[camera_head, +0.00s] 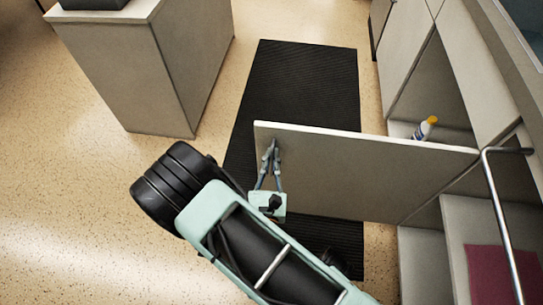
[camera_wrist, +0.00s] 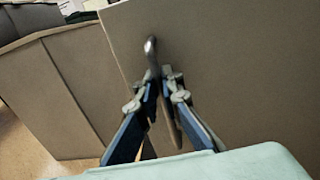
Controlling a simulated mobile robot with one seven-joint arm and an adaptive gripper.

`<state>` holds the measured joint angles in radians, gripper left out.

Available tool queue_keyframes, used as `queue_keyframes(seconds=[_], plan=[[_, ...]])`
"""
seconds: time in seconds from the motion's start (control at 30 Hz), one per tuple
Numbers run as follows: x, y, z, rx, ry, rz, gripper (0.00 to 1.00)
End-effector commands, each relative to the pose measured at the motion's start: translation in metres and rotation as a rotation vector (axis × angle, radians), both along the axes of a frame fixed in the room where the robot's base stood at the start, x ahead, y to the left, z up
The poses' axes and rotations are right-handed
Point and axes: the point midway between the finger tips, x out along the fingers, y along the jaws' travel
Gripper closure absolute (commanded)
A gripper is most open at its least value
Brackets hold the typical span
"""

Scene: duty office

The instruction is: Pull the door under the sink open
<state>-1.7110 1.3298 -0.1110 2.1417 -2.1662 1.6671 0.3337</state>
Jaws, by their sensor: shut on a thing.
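The cabinet door (camera_head: 350,175) stands swung out wide from the cabinet on the right, over the black mat. It also fills much of the wrist view (camera_wrist: 240,70). A metal handle (camera_wrist: 151,50) is fixed near the door's free edge. My gripper (camera_head: 271,150) is at that edge, its fingers closed around the handle; it also shows in the wrist view (camera_wrist: 159,80). The open cabinet (camera_head: 430,85) shows behind the door, with a white bottle with a yellow cap (camera_head: 425,128) inside. The sink itself cannot be made out clearly.
A black ribbed mat (camera_head: 305,85) lies on the speckled floor. A grey cabinet block (camera_head: 150,70) stands at the upper left. A metal rail (camera_head: 498,205) and a shelf with a dark red item (camera_head: 490,270) are at the right. Floor at left is clear.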

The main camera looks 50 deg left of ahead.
Motion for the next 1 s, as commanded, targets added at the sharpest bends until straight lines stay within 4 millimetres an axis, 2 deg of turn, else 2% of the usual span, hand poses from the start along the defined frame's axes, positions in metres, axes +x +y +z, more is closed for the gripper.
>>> queue_keyframes(seconds=[0.2, 0.23, 0.27, 0.57, 0.67, 1.0], plan=[[0.000, 0.000, 0.000, -0.001, 0.001, -0.001, 1.00], [0.000, 0.000, 0.000, -0.001, 0.001, -0.001, 0.91], [0.000, 0.000, 0.000, -0.001, 0.001, -0.001, 0.87], [-0.001, -0.001, 0.000, -0.001, 0.001, 0.000, 0.87], [-0.007, -0.006, -0.001, -0.002, 0.001, 0.000, 0.87], [-0.048, -0.041, -0.001, -0.003, 0.002, 0.001, 0.87]])
